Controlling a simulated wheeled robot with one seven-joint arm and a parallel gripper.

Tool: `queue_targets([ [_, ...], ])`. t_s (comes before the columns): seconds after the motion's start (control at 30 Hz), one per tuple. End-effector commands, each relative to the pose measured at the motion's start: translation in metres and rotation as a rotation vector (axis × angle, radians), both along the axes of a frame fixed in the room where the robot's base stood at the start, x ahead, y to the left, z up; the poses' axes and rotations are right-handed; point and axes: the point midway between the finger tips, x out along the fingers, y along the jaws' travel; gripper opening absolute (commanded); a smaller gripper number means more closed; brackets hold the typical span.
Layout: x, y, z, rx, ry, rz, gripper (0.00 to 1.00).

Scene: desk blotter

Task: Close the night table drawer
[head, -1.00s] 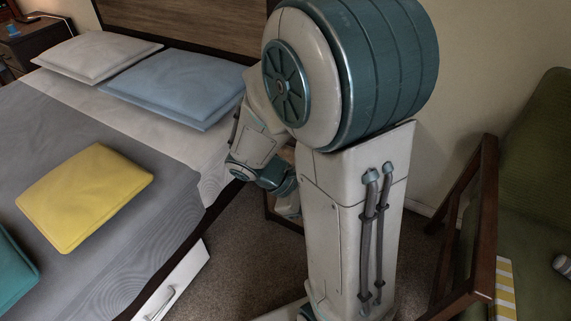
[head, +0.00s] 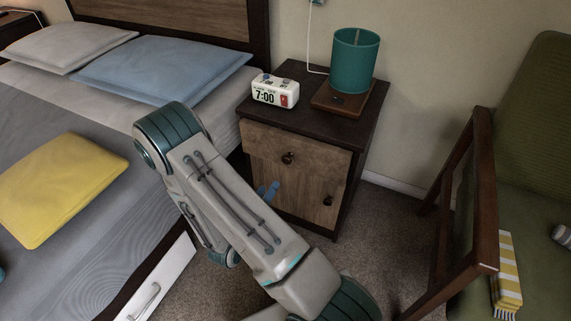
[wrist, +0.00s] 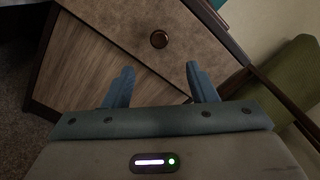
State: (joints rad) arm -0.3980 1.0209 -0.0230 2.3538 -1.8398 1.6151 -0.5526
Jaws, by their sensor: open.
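The night table (head: 342,190) stands beside the bed in the head view, dark-framed with brown wood fronts. Its drawer front (head: 262,141) is the upper panel, with a round dark knob (head: 288,158). The drawer looks nearly flush with the frame; I cannot tell how far it stands out. In the wrist view the drawer front (wrist: 195,45) fills the upper middle, its knob (wrist: 159,39) just beyond the fingertips. My gripper (wrist: 160,70) is open and empty, its blue fingers facing the night table's front.
The lower door has its own knob (head: 327,201). An alarm clock (head: 274,91) and a teal lamp (head: 355,62) stand on top. The bed (head: 90,110) is at left, with a white under-bed drawer (head: 160,283). A green armchair (head: 530,120) is at right. Carpet lies between.

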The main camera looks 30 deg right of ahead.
Motion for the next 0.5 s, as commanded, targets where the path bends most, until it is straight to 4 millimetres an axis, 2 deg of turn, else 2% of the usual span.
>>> queue_targets([
  [0.17,0.011,-0.014,-0.003,-0.002,0.002,0.004,0.52],
  [0.5,0.055,-0.071,-0.003,-0.001,-0.001,0.001,0.52],
])
